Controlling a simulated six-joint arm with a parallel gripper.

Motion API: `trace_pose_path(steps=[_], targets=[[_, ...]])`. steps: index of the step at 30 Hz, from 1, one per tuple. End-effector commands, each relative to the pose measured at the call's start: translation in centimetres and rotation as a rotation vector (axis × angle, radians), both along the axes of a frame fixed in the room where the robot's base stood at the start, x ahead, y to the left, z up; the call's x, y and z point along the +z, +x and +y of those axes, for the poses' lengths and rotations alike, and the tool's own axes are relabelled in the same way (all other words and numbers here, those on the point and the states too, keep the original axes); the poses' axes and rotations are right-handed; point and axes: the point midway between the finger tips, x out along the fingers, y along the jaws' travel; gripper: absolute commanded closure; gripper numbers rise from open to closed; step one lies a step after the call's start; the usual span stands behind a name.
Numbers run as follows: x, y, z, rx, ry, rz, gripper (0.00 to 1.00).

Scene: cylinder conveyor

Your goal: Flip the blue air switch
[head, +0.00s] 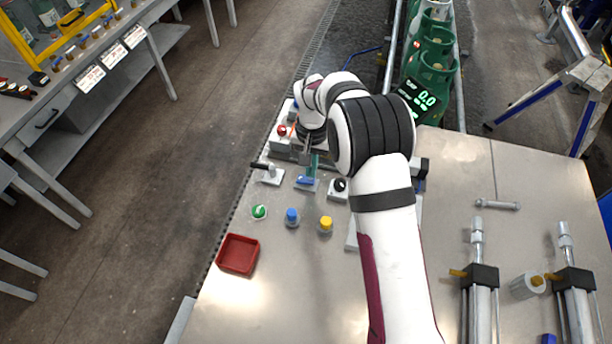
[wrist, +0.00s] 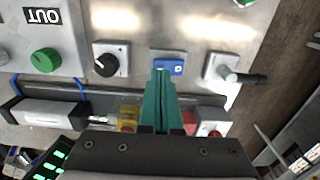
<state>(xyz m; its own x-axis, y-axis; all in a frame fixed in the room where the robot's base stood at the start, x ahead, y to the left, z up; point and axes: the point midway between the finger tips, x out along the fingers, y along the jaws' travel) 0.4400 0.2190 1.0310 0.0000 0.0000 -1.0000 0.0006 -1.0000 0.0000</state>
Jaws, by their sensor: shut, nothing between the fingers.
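The blue switch (head: 305,180) sits on a small grey plate on the table, between a black-handled lever and a black knob. In the wrist view the blue switch (wrist: 172,67) shows just past my fingertips. My gripper (head: 313,170) is over the switch, pointing down. Its teal fingers (wrist: 160,74) are together with nothing between them, and their tips overlap the left part of the switch. I cannot tell whether they touch it.
A black-handled lever (head: 268,170) and a black knob (head: 340,185) flank the switch. Green (head: 259,212), blue (head: 292,216) and yellow (head: 325,225) knobs and a red tray (head: 238,254) are nearer. Green gas cylinders (head: 428,70) stand beyond the table.

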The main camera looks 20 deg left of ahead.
Motion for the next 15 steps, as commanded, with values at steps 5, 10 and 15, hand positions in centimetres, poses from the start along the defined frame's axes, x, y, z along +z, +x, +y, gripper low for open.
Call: trace_pose_path(steps=[5, 10, 15], targets=[[-0.11, -0.01, 0.0, 0.0, 0.0, 0.0, 1.0], [-0.38, -0.01, 0.0, 0.0, 0.0, 0.001, 1.0], [-0.65, -0.01, 0.0, 0.0, 0.0, 0.001, 1.0]])
